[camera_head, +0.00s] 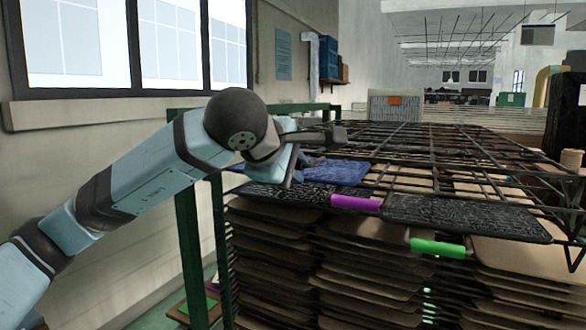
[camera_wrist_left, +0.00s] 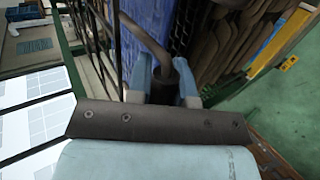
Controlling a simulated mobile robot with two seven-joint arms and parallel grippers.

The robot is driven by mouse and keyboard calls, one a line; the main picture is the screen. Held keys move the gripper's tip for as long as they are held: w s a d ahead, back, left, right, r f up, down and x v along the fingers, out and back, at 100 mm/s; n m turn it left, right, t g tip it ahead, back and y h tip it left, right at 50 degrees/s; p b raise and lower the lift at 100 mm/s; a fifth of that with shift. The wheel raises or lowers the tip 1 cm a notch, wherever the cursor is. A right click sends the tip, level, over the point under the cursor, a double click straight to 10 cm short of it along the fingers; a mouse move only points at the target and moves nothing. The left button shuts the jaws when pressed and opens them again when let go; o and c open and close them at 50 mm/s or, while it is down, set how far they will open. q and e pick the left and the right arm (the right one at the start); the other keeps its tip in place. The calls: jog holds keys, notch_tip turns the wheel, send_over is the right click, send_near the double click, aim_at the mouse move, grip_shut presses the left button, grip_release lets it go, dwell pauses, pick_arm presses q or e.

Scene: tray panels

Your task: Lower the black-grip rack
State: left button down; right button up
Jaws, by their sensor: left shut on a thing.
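My left gripper (camera_head: 291,166) is at the left end of the wire racks, in front of a blue panel. In the left wrist view its two pale blue fingers (camera_wrist_left: 163,84) are closed around a dark, curved bar (camera_wrist_left: 150,42), which looks like the black grip of the rack. The wire racks (camera_head: 420,140) stretch level to the right, stacked closely, so I cannot tell which wires belong to the black-grip rack. My right gripper is not in view.
A purple grip (camera_head: 355,203) and a green grip (camera_head: 438,247) mark other racks at the front. Black patterned panels (camera_head: 465,215) lie beside them. Many brown trays (camera_head: 370,290) are stacked below.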

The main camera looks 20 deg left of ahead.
pick_arm(q)
jog(key=shift+f, duration=0.3)
jog(key=c, duration=1)
grip_release()
jog(key=shift+c, duration=0.2)
jog(key=shift+r, duration=0.1)
jog(key=shift+s, duration=0.1)
jog(key=v, duration=1.3)
jog(key=shift+s+r, duration=0.25)
jog(key=shift+a, duration=0.1)
